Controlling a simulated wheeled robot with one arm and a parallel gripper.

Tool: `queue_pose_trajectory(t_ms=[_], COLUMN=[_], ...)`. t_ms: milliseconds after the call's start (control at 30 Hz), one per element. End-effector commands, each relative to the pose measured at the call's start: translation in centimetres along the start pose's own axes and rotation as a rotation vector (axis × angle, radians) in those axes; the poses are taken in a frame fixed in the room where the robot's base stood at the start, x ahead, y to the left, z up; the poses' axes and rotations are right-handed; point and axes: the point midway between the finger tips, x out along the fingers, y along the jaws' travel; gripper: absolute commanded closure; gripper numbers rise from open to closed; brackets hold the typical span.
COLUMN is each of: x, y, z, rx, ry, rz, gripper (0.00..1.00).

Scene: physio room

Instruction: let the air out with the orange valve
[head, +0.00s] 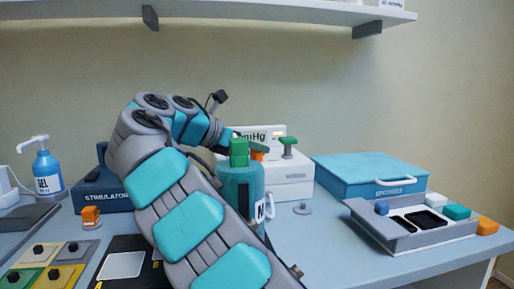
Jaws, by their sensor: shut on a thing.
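The orange valve (257,156) shows as a small orange patch at the front of a white box (292,188) with an mmHg display (252,136). My gripper (254,148) reaches in from the left and is shut on the orange valve, as far as I can see. Most of its fingers and of the valve are hidden behind the green top of a teal bottle (239,185). A green knob (288,143) stands on a stem on the right of the white box.
The teal bottle stands close in front of my gripper. A blue case (370,172) and a grey tray (405,238) with coloured blocks stand at right. A stimulator (98,193) and gel bottle (47,170) stand at left. A shelf (250,14) hangs above.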

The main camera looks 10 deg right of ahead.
Motion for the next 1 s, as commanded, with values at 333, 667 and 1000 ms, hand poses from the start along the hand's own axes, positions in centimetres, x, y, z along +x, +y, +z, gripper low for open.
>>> queue_pose_trajectory(t_ms=[333, 667, 1000], x=[0.13, 0.21, 0.22], y=[0.15, 0.07, 0.11], z=[-0.72, -0.83, -0.85], rx=[0.016, 0.017, 0.016], ry=[0.004, 0.005, 0.005], rz=[-0.064, -0.072, -0.071], gripper=[1.0, 1.0, 0.57])
